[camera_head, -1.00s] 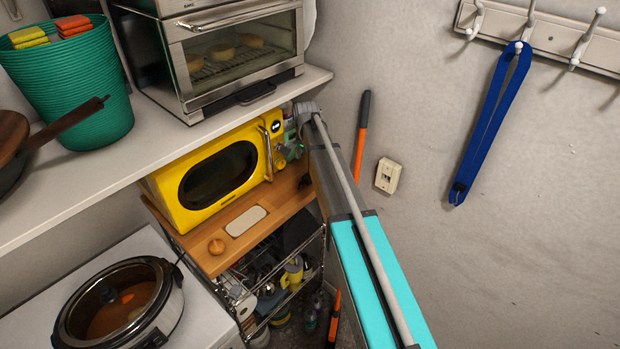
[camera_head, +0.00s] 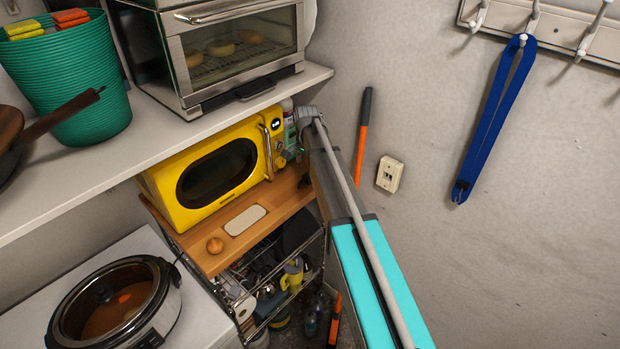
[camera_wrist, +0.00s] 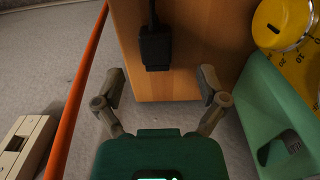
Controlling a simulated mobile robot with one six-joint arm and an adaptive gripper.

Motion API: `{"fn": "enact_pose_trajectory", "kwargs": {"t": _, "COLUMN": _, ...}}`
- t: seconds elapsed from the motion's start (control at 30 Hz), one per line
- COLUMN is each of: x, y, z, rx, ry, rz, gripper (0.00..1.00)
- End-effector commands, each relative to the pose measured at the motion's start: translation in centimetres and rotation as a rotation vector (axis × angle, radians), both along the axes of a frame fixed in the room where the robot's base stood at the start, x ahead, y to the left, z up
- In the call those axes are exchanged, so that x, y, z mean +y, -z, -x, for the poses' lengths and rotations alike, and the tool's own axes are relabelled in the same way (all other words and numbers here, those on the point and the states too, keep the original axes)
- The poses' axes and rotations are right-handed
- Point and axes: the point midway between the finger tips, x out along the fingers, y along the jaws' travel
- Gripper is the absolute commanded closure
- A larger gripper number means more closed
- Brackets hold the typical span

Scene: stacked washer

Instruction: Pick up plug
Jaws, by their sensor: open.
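An orange-handled pole (camera_wrist: 84,90) stands close left of my gripper. A wall outlet (camera_head: 390,174) is right of the pole. A green container (camera_wrist: 270,120) and the microwave's yellow knob (camera_wrist: 282,22) are close on the right. A white shelf (camera_head: 170,140) overhangs the microwave.

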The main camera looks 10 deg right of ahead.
Motion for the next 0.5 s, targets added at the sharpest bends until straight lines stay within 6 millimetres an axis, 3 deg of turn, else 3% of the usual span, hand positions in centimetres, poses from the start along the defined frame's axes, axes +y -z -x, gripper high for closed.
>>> {"fn": "enact_pose_trajectory", "kwargs": {"t": 0.5, "x": -0.2, "y": 2.8, "z": 0.3, "rx": 0.0, "ry": 0.001, "rz": 0.0, "gripper": 0.09}}
